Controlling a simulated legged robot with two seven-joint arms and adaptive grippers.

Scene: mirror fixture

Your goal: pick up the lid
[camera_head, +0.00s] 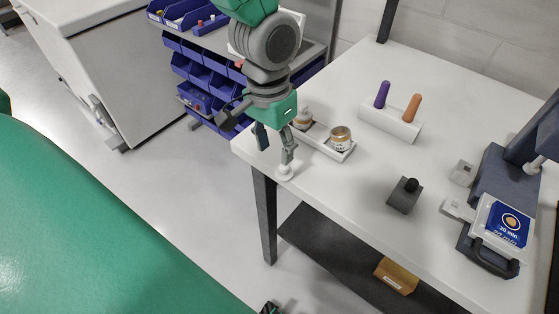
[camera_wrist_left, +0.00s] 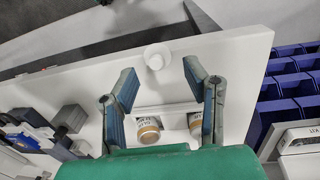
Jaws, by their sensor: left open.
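The small round white piece that looks like the lid (camera_head: 285,172) lies near the left corner of the white table (camera_head: 345,200). It also shows in the left wrist view (camera_wrist_left: 157,57), ahead of the fingers. My left gripper (camera_head: 275,147) is open and points down over this corner. In the head view one finger overlaps the lid's upper part; I cannot tell whether they touch. In the wrist view the lid appears beyond the open fingertips (camera_wrist_left: 160,76), with nothing held between them. My right gripper cannot be made out.
A white tray (camera_head: 322,143) with two gold-labelled jars (camera_head: 341,138) stands close behind the gripper. A white block holds purple and orange handles (camera_head: 412,108). A dark block with a knob (camera_head: 404,195) and a grey machine (camera_head: 490,195) stand right. Blue bins (camera_head: 205,75) are left.

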